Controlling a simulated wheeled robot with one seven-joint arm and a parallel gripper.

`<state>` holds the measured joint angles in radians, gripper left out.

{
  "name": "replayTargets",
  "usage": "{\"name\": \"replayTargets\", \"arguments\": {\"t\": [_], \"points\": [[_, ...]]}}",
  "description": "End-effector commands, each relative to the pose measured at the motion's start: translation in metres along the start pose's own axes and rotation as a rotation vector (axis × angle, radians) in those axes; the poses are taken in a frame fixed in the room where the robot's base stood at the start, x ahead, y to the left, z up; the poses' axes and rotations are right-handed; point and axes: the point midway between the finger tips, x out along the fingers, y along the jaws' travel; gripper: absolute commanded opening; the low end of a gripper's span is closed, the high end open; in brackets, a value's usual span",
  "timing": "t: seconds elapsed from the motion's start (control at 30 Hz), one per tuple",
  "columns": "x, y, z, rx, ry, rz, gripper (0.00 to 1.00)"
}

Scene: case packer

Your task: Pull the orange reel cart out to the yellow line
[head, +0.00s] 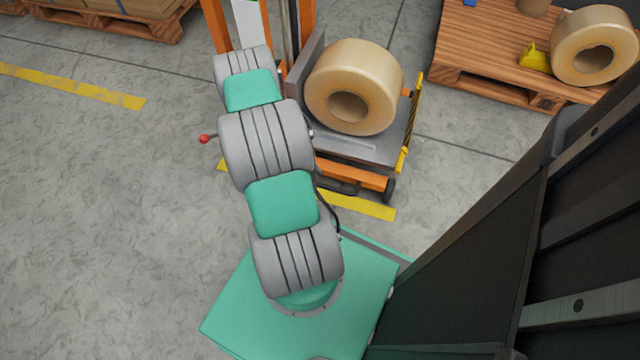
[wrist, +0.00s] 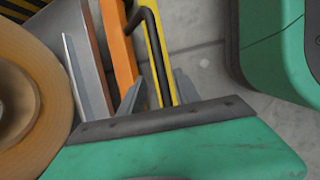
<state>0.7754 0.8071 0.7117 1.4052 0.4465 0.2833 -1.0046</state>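The orange reel cart (head: 362,177) stands just behind a yellow line (head: 362,206) on the floor. A large tan reel (head: 385,75) lies on its grey platform. My arm hides part of the cart's left side, and my gripper is hidden in the head view. In the wrist view, my gripper (wrist: 158,93) has its two grey fingers apart. I cannot tell whether the fingers touch the bar. The reel (wrist: 40,95) shows at the left.
A wooden pallet (head: 480,50) with another reel (head: 597,45) stands right of the cart. Another pallet (head: 160,28) is at the top left. A second yellow line (head: 75,86) lies at left. The floor at left is clear.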

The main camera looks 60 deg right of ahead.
Motion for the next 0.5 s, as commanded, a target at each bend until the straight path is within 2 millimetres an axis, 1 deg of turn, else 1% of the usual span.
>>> {"name": "replayTargets", "arguments": {"t": [0.03,0.1,0.2,0.3,0.5], "points": [[0.016,-0.002,-0.001,0.001,-0.002,-0.003,0.40],[0.029,-0.002,-0.001,0.001,-0.001,-0.003,0.40],[0.044,-0.001,-0.002,0.002,0.000,-0.002,0.40],[0.051,-0.001,-0.001,0.001,0.001,-0.001,0.40],[0.051,0.000,-0.001,0.000,0.001,-0.001,0.40]]}}
